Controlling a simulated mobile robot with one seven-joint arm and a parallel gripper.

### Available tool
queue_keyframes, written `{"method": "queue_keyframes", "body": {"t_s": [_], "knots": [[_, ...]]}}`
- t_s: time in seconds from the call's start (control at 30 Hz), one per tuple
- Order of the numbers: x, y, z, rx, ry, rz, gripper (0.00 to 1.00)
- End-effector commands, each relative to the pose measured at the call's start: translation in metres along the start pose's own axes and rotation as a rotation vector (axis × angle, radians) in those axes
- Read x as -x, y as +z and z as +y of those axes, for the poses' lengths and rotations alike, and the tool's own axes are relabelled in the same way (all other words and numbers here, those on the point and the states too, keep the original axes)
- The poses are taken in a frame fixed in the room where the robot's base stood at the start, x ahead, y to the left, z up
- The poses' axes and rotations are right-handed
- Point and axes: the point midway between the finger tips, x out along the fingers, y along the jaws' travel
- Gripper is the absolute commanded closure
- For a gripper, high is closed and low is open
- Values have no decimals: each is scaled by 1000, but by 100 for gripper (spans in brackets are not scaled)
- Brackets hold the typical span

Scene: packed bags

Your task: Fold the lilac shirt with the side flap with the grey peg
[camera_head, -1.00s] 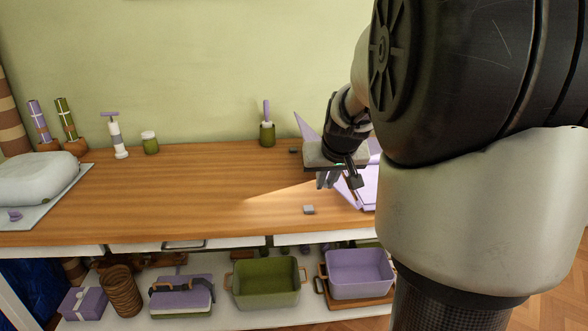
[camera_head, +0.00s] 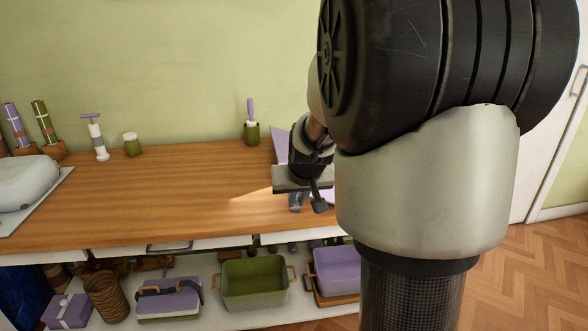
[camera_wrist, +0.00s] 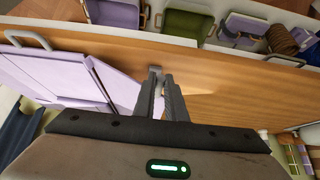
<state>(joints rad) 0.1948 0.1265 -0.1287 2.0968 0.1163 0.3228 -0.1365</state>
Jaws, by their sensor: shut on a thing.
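My gripper (camera_wrist: 160,98) is shut on a small grey peg (camera_wrist: 155,72) at the front edge of the worktop. In the head view my gripper (camera_head: 298,201) is low over the wood, and the peg is hard to make out there. Flat lilac panels (camera_wrist: 48,78) lie beside the fingers in the wrist view, with a seam between them. I cannot tell shirt from folding board there. In the head view a tilted lilac flap (camera_head: 279,145) stands behind my wrist; my arm hides most of the rest.
The wooden worktop (camera_head: 160,195) is clear to the left of my gripper. A green pot (camera_head: 252,133), a jar (camera_head: 132,145) and a dispenser (camera_head: 97,140) stand along the wall. A green bin (camera_head: 253,284) and a lilac bin (camera_head: 337,270) sit on the shelf below.

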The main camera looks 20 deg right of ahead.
Motion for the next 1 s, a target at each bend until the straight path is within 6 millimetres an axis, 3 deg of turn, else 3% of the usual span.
{"method": "queue_keyframes", "body": {"t_s": [0.23, 0.53, 0.77, 0.8, 0.9, 1.0], "knots": [[-1, 1, 0, 0, 0, 0, 95], [-25, 17, -6, 0, 1, -1, 95], [-27, 18, -7, -1, 1, 2, 95], [-27, 18, -7, -1, 1, 2, 86], [-27, 18, -7, -1, 0, 2, 69], [-27, 18, -7, -1, 0, 2, 69]]}}
